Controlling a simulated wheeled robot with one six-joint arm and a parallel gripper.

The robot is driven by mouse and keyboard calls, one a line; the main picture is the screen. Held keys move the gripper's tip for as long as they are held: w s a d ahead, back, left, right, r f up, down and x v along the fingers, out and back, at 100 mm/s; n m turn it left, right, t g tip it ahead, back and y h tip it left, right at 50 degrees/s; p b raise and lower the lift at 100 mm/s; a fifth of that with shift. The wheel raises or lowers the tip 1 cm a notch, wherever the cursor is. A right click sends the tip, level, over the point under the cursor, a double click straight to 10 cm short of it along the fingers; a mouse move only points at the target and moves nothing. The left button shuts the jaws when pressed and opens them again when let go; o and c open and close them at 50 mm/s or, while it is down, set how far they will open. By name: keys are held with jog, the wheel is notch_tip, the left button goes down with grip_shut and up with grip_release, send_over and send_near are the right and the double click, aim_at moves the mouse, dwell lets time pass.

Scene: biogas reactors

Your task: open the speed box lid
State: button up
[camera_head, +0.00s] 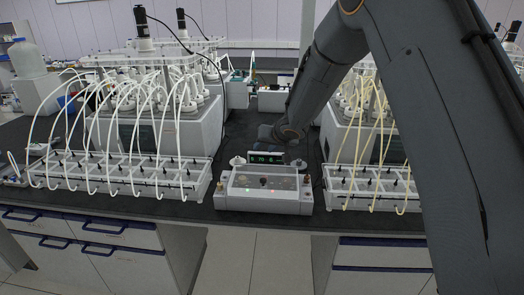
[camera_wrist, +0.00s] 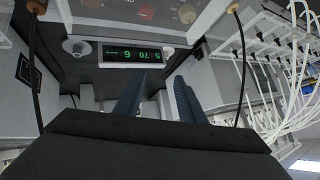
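The speed box (camera_head: 263,203) is a low pale box in the middle of the bench's front edge. A see-through lid (camera_head: 240,182) appears to lie down over its knobs in the head view. The box's panel with coloured knobs (camera_wrist: 150,12) shows upside down at the top of the wrist view. My gripper (camera_wrist: 156,92) has its two dark fingers apart, with nothing between them. The fingers point toward the area of the display behind the box, apart from the lid. In the head view the fingertips are hard to make out.
A small black display (camera_head: 266,157) with green digits stands just behind the box, and also shows in the wrist view (camera_wrist: 134,54). Racks with white tubes (camera_head: 120,175) stand at left, and a similar rack (camera_head: 370,187) with yellowish tubes at right. Dark cables hang near my gripper.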

jog(key=shift+v, duration=2.1)
